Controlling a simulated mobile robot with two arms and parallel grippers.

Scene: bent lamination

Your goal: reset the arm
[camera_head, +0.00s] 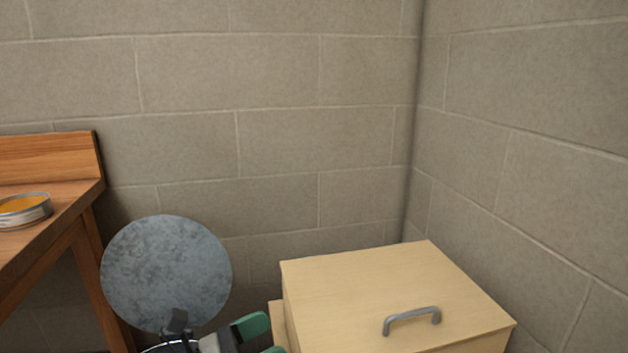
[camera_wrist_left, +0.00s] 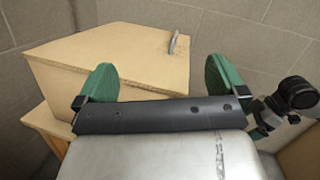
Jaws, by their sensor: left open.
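My left gripper (camera_head: 262,338) is at the bottom edge of the head view, with its green fingertips pointing right, towards a pale wooden box (camera_head: 375,280). It is open, and nothing shows between its fingers. In the left wrist view, my left gripper (camera_wrist_left: 160,80) has its two green fingers spread wide, with the wooden box (camera_wrist_left: 120,55) beyond them. The box has a grey handle (camera_head: 411,316) on its top, also seen in the left wrist view (camera_wrist_left: 173,42). My right gripper is in neither view.
A round mottled grey disc (camera_head: 165,270) shows just behind my left gripper. A wooden table (camera_head: 75,215) with an open round tin (camera_head: 24,210) stands at the left. Block walls (camera_head: 290,80) meet in a corner behind the box. A dark round part (camera_wrist_left: 298,92) at the wrist view's right is unclear.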

